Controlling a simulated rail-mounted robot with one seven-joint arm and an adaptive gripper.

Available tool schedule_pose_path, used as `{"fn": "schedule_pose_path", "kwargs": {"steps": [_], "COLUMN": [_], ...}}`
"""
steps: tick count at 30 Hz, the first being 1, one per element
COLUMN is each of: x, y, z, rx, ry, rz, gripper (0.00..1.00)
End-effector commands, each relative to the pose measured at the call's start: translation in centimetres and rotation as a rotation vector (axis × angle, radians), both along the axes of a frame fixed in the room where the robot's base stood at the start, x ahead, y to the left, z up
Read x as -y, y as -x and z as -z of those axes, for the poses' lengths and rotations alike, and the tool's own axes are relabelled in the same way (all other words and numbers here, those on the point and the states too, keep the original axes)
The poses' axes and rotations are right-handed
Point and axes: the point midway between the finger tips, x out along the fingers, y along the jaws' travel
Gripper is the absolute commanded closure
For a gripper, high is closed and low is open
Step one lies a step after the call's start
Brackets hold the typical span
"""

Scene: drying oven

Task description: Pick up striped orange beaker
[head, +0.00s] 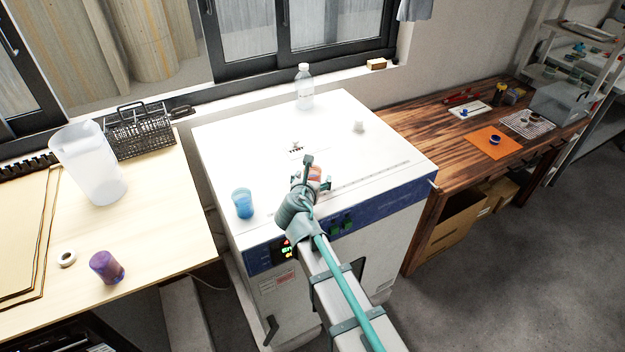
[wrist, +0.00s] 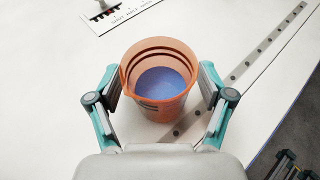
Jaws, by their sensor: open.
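The striped orange beaker (wrist: 160,75) stands upright on the white top of the drying oven, with dark bands inside and a blue bottom. In the head view only a small part of the orange beaker (head: 315,173) shows, mostly hidden by my gripper. My gripper (wrist: 160,92) is open, with one finger on the left and one on the right of the beaker. Small gaps seem to remain between fingers and wall; contact is hard to tell. In the head view my gripper (head: 312,182) is over the front part of the oven top.
On the oven top (head: 245,140) stand a blue cup (head: 242,203), a clear bottle (head: 304,87) and a small white object (head: 358,126). A ruler-like strip lies beside the beaker. A purple cup (head: 106,267) and white pitcher (head: 90,163) stand on the left table.

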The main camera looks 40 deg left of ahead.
Motion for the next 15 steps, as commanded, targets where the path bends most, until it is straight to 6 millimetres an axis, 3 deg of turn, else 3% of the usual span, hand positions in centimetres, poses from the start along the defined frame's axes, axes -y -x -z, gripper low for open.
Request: {"fn": "schedule_pose_path", "kwargs": {"steps": [3, 15], "x": [0.04, 0.06], "y": [0.04, 0.05], "z": [0.02, 0.00], "rx": [0.000, 0.000], "ry": [0.000, 0.000], "rz": [0.000, 0.000], "gripper": [0.21, 0.87]}}
